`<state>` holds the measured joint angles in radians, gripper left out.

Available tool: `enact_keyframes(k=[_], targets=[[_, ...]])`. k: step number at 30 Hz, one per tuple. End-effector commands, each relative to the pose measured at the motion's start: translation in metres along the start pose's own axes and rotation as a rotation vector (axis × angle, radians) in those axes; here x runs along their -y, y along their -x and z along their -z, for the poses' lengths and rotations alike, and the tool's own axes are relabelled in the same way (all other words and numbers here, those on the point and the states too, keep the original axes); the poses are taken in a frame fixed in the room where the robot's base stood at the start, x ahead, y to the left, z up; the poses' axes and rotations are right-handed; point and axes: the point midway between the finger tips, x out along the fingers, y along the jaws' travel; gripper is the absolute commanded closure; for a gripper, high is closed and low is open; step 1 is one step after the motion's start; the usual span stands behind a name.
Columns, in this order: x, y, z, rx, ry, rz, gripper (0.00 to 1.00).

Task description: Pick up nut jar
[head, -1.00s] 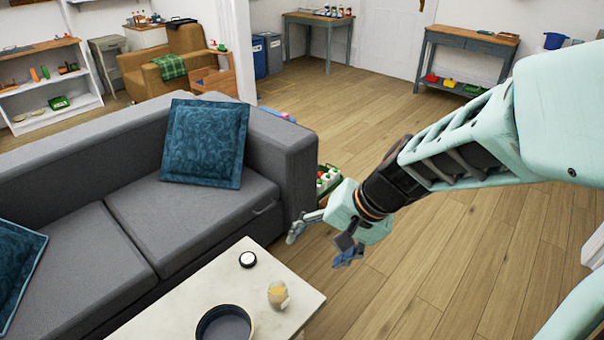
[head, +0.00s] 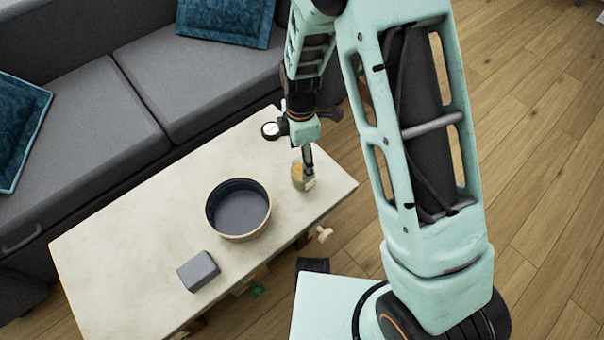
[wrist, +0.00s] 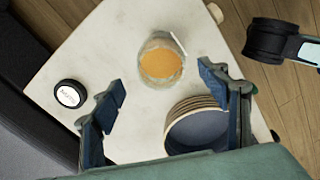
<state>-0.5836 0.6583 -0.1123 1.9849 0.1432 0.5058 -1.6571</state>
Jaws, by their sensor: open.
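The nut jar appears to be the small glass jar with orange-tan contents (head: 298,177) near the table's right end. It also shows in the wrist view (wrist: 162,64), upright, with a pale label on its side. My gripper (head: 309,163) is over the table at the jar, partly covering it in the head view. In the wrist view my gripper (wrist: 161,88) has its two blue fingers wide apart, with the jar ahead between their lines and nothing held. I cannot tell the exact height of the fingers above the jar.
A pale stone-topped table (head: 120,240) carries a dark round bowl (head: 238,236) close to the jar, a grey block (head: 198,271) and a black round tin with a white top (wrist: 70,94). A grey sofa (head: 90,120) stands along the table's far side. Wood floor (head: 540,150) is clear at right.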

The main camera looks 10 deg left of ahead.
Motion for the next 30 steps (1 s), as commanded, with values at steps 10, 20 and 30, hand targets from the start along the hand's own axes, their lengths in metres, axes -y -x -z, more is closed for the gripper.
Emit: enact_keyframes(k=[10,20,30], targets=[[0.001,-0.049,-0.001,0.001,-0.004,0.001,0.31],[0.003,-0.092,-0.005,0.001,-0.005,0.001,0.31],[0.002,-0.094,-0.005,0.001,-0.006,0.0,0.37]])
